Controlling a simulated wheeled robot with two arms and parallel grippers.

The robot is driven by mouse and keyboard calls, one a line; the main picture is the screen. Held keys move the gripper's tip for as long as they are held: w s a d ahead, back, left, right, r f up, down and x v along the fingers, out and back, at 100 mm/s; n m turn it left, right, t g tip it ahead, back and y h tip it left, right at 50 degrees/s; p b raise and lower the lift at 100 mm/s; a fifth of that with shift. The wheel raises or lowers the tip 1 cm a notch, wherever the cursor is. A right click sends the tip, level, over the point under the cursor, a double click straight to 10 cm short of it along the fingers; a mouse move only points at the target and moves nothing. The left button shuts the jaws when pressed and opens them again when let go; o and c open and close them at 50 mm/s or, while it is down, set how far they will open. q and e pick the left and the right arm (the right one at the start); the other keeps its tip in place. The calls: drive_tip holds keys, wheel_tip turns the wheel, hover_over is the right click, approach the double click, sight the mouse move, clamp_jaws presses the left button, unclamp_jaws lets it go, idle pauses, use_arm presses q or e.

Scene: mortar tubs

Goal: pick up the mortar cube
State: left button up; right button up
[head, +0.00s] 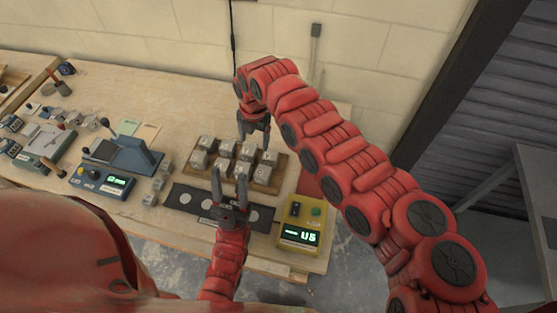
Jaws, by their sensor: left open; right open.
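Several grey mortar cubes (225,149) with marked tops stand in rows on a wooden board (281,163) near the middle of the bench. I cannot tell which one is the mortar cube meant. More small grey cubes (158,184) stand loose to the left of the board. My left gripper (229,176) is open, its two fingers pointing away over the board's near edge and hiding part of the front cubes. Nothing shows between its fingers. My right gripper (254,138) is open and points down at the board's far side, above or behind the back cubes.
A black strip with pale discs (182,197) lies in front of the board. A yellow device (299,235) with a green display stands at right. A blue device (98,181) and other instruments crowd the left. Clear bench lies behind; a block wall (150,30) closes the back.

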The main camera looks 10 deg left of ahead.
drive_tip(key=s+d+h, duration=0.1)
drive_tip(key=d, duration=0.1)
drive_tip(key=b, duration=0.4)
hover_over(263, 171)
drive_tip(key=shift+n, duration=0.4)
drive_tip(key=f, duration=1)
drive_tip(key=shift+s+a+f, duration=0.2)
drive_tip(key=shift+f, duration=0.15)
drive_tip(key=shift+f+b, duration=0.35)
drive_tip(key=shift+f, duration=0.25)
drive_tip(key=f+b, duration=0.1)
drive_tip(key=f, duration=0.1)
drive_tip(key=f+b, duration=0.2)
drive_tip(key=f, duration=0.1)
drive_tip(key=shift+w+d, duration=0.1)
drive_tip(key=shift+d, duration=0.1)
drive_tip(key=shift+r, duration=0.2)
drive_tip(key=shift+c, duration=0.6)
clamp_jaws()
